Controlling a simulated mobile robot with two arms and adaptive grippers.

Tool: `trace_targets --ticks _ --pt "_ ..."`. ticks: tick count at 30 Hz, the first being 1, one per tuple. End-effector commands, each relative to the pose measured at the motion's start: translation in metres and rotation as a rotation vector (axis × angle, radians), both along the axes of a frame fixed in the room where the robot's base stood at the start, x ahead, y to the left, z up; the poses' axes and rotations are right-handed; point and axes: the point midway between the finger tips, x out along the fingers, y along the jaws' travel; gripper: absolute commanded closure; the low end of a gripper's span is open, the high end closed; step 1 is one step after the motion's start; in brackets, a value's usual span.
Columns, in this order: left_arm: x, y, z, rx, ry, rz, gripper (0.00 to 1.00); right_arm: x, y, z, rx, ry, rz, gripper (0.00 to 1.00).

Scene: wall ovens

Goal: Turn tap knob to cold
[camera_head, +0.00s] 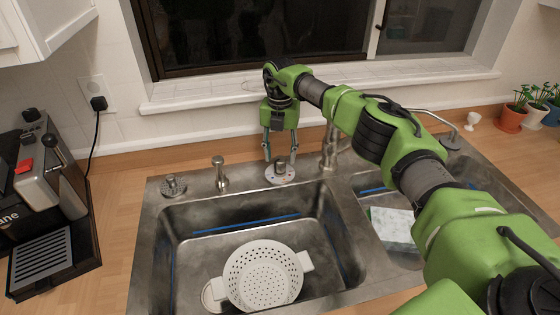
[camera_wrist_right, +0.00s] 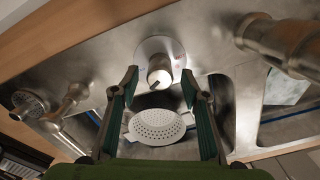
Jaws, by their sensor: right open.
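The tap knob (camera_head: 281,166) is a small metal knob on a round plate (camera_head: 279,178) at the back rim of the sink. In the right wrist view the knob (camera_wrist_right: 159,74) shows near the top middle, with small red and blue marks on its plate (camera_wrist_right: 176,53). My right gripper (camera_head: 274,158) is open and points down at the knob. In the right wrist view its fingers (camera_wrist_right: 160,78) stand to the left and right of the knob, with gaps showing. I cannot tell whether either finger touches it. My left gripper is not in view.
The tap (camera_head: 331,150) stands just right of the knob, partly behind my right arm. A soap dispenser (camera_head: 220,172) stands to the left. A white colander (camera_head: 263,277) sits in the left basin. The window sill (camera_head: 200,104) is close behind. A coffee machine (camera_head: 50,185) stands at the left.

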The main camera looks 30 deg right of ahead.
Motion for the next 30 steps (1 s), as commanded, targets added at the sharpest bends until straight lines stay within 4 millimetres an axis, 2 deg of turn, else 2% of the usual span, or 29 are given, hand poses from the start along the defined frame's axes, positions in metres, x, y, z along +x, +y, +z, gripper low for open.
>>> trace_targets --ticks 1,6,12,18,30 --pt "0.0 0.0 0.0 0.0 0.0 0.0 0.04 0.001 0.0 0.014 0.001 -0.006 0.0 0.58" --pt "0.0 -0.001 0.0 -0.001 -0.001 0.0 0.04 0.001 0.0 0.05 0.001 -0.005 -0.001 0.58" --pt "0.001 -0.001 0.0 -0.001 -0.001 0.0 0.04 0.001 0.0 0.078 0.0 -0.003 -0.001 0.58" --pt "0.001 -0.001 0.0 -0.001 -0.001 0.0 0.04 0.0 0.0 0.087 0.0 -0.001 -0.001 0.58" --pt "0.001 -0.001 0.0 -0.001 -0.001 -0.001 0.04 0.001 0.0 0.086 0.001 -0.002 -0.001 0.58"
